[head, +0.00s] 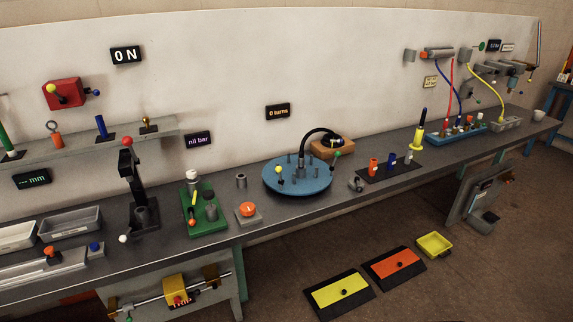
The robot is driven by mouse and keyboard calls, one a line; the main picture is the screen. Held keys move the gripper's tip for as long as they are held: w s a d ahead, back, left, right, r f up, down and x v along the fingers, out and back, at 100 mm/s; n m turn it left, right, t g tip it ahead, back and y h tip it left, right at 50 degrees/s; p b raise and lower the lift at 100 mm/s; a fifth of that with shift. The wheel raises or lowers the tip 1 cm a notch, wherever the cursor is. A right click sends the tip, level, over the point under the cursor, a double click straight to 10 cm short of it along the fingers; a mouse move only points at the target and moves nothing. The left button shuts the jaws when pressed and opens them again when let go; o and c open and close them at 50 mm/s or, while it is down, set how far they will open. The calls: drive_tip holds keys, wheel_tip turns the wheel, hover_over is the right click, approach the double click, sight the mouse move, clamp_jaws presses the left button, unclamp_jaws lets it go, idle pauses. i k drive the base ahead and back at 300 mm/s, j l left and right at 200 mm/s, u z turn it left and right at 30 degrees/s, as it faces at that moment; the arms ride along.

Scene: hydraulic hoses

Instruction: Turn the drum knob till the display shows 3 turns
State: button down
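The display (277,112) on the back panel reads "0 turns". Below it on the bench, a round blue disc (312,186) carries several grey pegs. A small yellow knob (279,169) stands at its left side, and a green knob (338,154) on a thin stem stands at its right edge. A black hose (318,131) arches from the disc's middle to a dark round part on a wooden block (333,152) behind it. I cannot tell which knob is the drum knob. My gripper is not in view.
A red-orange button (248,209) on a grey base and a green tray (204,222) stand left of the disc. A black mat (390,174) with coloured cylinders lies to its right. A black lever press (142,200) stands farther left. The bench front near the disc is mostly clear.

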sight(248, 209)
drive_tip(key=i+j+z, duration=0.25)
drive_tip(key=i+j, duration=0.2)
drive_tip(key=j, duration=0.15)
drive_tip(key=i+j+z, duration=0.15)
drive_tip(key=j, duration=0.2)
drive_tip(key=i+j+z, duration=0.1)
drive_tip(key=j, duration=0.25)
drive_tip(key=i+j+z, duration=0.15)
drive_tip(key=i+j, duration=0.15)
